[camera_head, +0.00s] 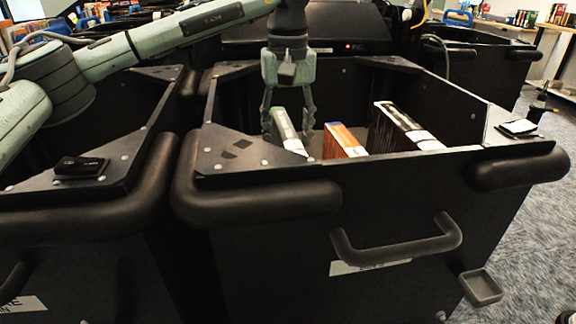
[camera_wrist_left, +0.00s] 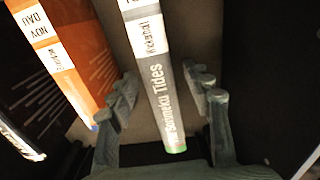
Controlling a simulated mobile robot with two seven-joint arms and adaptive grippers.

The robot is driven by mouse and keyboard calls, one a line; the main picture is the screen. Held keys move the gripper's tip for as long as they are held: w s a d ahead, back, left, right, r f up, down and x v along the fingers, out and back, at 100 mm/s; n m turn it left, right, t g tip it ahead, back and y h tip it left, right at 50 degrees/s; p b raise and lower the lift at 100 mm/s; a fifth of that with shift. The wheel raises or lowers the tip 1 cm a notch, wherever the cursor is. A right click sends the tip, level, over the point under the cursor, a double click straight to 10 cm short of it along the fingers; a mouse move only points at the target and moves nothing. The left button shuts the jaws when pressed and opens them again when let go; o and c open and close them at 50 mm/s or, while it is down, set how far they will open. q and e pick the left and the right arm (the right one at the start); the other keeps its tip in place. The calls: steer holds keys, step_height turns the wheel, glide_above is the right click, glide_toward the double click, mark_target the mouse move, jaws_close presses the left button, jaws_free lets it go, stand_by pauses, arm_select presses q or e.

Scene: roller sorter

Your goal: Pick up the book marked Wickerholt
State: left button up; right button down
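The book marked Wickerholt (camera_wrist_left: 160,85) has a grey and white spine with a green end. It stands in the black bin, and in the head view it is the leftmost book (camera_head: 287,132). My left gripper (camera_head: 289,118) points down into the bin around this book. In the left wrist view its two fingers (camera_wrist_left: 163,96) are on either side of the spine, with gaps showing, so it is open. The book's lower part is hidden in the head view. My right gripper is not in view.
An orange book (camera_head: 343,141) and a black and white book (camera_head: 402,128) stand to the right in the same bin (camera_head: 300,178). The orange book (camera_wrist_left: 72,48) is close beside one finger in the wrist view. Another black bin (camera_head: 125,182) adjoins on the left.

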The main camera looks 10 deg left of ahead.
arm_select(q)
jaws_close()
steer(key=shift+r, duration=0.15)
stand_by(0.4)
